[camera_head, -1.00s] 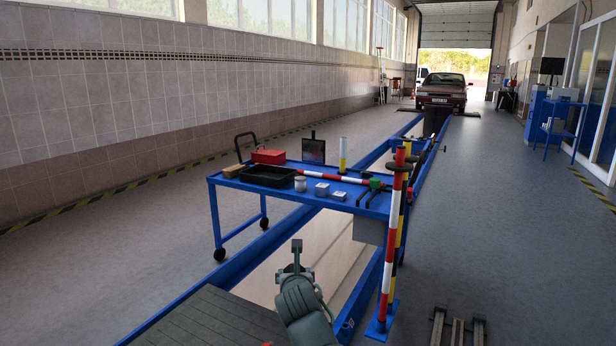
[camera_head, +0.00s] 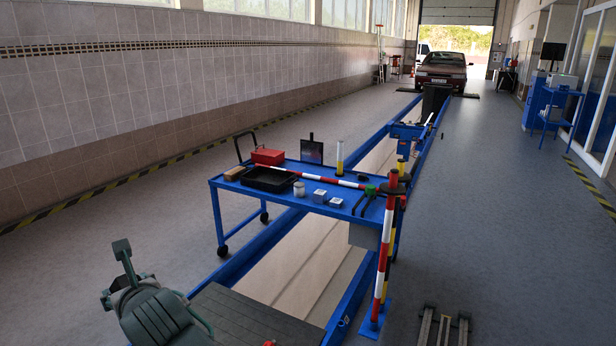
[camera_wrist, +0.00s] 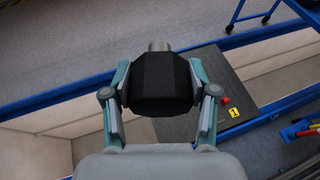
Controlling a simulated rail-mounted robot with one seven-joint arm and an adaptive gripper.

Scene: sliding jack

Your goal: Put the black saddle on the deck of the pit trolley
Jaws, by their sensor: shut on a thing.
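The black saddle (camera_wrist: 160,96) is a dark block in the middle of the wrist view. My gripper (camera_wrist: 158,74) is shut on it, one teal finger at each side. A grey round stub shows at its far end. In the camera_head view my arm is at lower left, and the saddle cannot be clearly told there. A blue wheeled trolley (camera_head: 310,188) stands across the pit, to the right of and beyond my arm.
The trolley top holds a black tray (camera_head: 268,180), a red box (camera_head: 267,156), a can and small boxes. A red-and-white post (camera_head: 385,250) stands at its right. The open pit (camera_head: 300,270) runs between blue rails. A dark panel (camera_wrist: 205,100) with a red knob lies below the saddle.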

